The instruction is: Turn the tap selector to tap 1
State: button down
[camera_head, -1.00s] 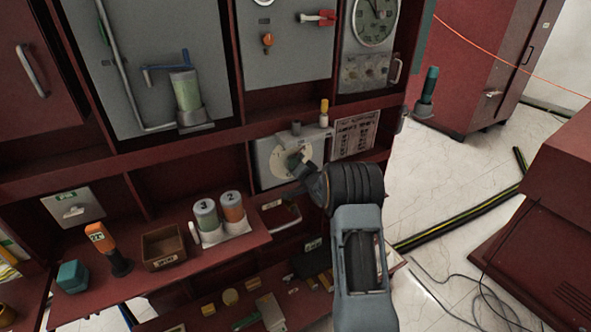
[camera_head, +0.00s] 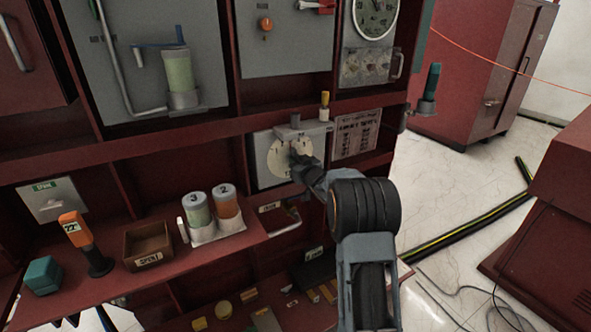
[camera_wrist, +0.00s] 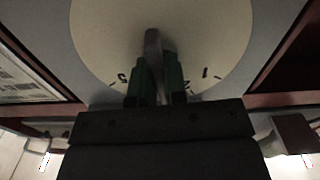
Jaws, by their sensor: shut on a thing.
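The tap selector is a grey panel with a round cream dial (camera_head: 276,160) in the middle bay of the red cabinet. In the wrist view the dial (camera_wrist: 205,35) fills the upper middle, with dark marks and numerals along its lower rim; a "1" seems to show to the right. A grey selector handle (camera_wrist: 152,48) stands out from the dial. My gripper (camera_wrist: 156,72) has its green-padded fingers closed on this handle. In the head view my gripper (camera_head: 297,158) reaches the dial from the right and hides part of it. The handle's exact pointing direction is hard to tell.
A printed chart (camera_head: 356,133) hangs right of the dial. A small yellow-topped post (camera_head: 325,104) stands on the ledge above. Canisters (camera_head: 212,210), an open box (camera_head: 148,244) and an orange-topped tool (camera_head: 84,243) stand on the lower left shelf.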

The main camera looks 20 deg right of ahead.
jog(key=n+b, duration=0.4)
jog(key=n, duration=0.1)
jog(key=shift+d+f+n, duration=0.1)
jog(key=shift+n, duration=0.2)
jog(key=n+b, duration=0.3)
jog(key=n, duration=0.1)
jog(key=shift+n, duration=0.4)
jog(key=shift+r+n+b, duration=0.2)
jog(key=shift+n+b, duration=0.15)
jog(key=shift+n, duration=0.05)
jog(key=c, duration=1.2)
grip_release()
jog(key=shift+o, duration=0.2)
jog(key=shift+s+d, duration=0.1)
jog(key=s+d+p, duration=0.1)
jog(key=s, duration=1.2)
jog(key=shift+s+d+p, duration=0.25)
jog(key=shift+p, duration=0.15)
